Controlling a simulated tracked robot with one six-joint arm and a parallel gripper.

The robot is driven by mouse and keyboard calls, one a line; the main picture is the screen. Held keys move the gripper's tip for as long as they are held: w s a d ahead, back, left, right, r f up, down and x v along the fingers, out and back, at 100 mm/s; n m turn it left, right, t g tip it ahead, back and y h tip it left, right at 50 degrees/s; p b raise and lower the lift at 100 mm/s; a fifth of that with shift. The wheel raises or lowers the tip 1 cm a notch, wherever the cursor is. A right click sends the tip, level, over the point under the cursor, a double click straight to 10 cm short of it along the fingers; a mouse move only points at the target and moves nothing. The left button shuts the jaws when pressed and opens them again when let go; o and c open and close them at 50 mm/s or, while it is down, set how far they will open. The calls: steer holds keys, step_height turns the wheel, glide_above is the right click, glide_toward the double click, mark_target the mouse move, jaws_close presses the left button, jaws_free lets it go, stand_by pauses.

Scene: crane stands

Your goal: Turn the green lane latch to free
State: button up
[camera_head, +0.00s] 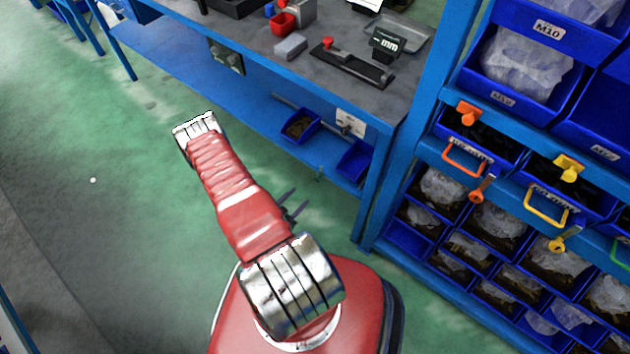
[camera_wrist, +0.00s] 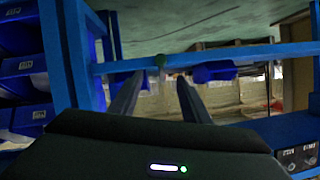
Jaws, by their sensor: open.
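My gripper (camera_wrist: 155,82) is open and empty in the wrist view, its two dark fingers apart and pointing toward a blue beam. Its dark fingertips also show beside my red arm in the head view (camera_head: 294,204). A green handle (camera_head: 621,254) is cut by the right edge of the head view, on the blue rack; no green latch shows clearly beside it. A small green piece (camera_wrist: 160,61) appears at the blue beam beyond the fingers; I cannot tell what it is. My gripper is left of the rack and apart from its handles.
The blue rack carries an orange handle (camera_head: 463,158), an orange latch (camera_head: 477,190), a yellow handle (camera_head: 545,207) and a yellow latch (camera_head: 558,243). A grey-topped workbench (camera_head: 340,50) stands left of it, with blue bins (camera_head: 300,126) below. Green floor at left is clear.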

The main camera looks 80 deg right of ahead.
mark_target(317, 180)
steer(key=shift+d, duration=0.1)
steer(key=x, duration=1.3)
steer(key=shift+s+d+f, duration=0.1)
steer(key=shift+s+d, duration=0.05)
steer(key=shift+d, duration=0.15)
steer(key=shift+c, duration=0.6)
steer(key=c, duration=0.9)
steer(key=shift+s+d, duration=0.1)
steer(key=shift+s, duration=0.05)
